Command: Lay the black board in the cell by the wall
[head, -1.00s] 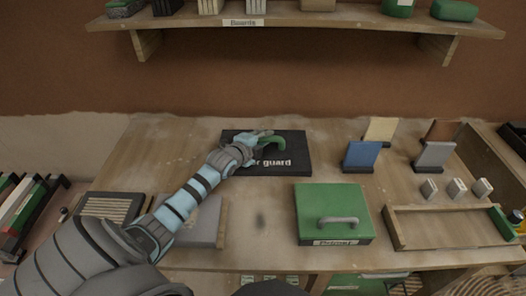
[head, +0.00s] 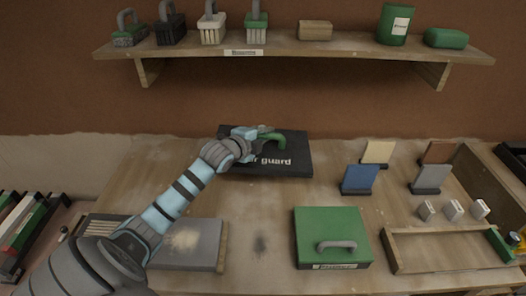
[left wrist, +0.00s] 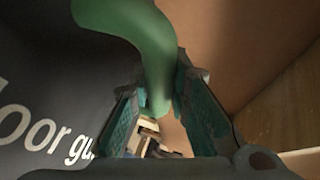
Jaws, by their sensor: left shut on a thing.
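The black board (head: 240,163) has white lettering ending in "guard" and a green handle (head: 272,136). It is at the back of the table, near the brown wall, and seems held a little above the tabletop. My left gripper (head: 262,134) is shut on the handle. In the left wrist view the green handle (left wrist: 150,55) lies between the two fingers, and the black board (left wrist: 40,90) fills the left side. The gripper hides part of the lettering. I cannot pick out a marked cell by the wall. My right gripper is not in view.
A green lidded box (head: 312,222), a wooden tray (head: 440,258), small upright boards such as a blue one (head: 358,179), and a grey slab (head: 190,258) stand on the table (head: 140,190). A shelf (head: 300,52) with brushes hangs above. The middle of the table is clear.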

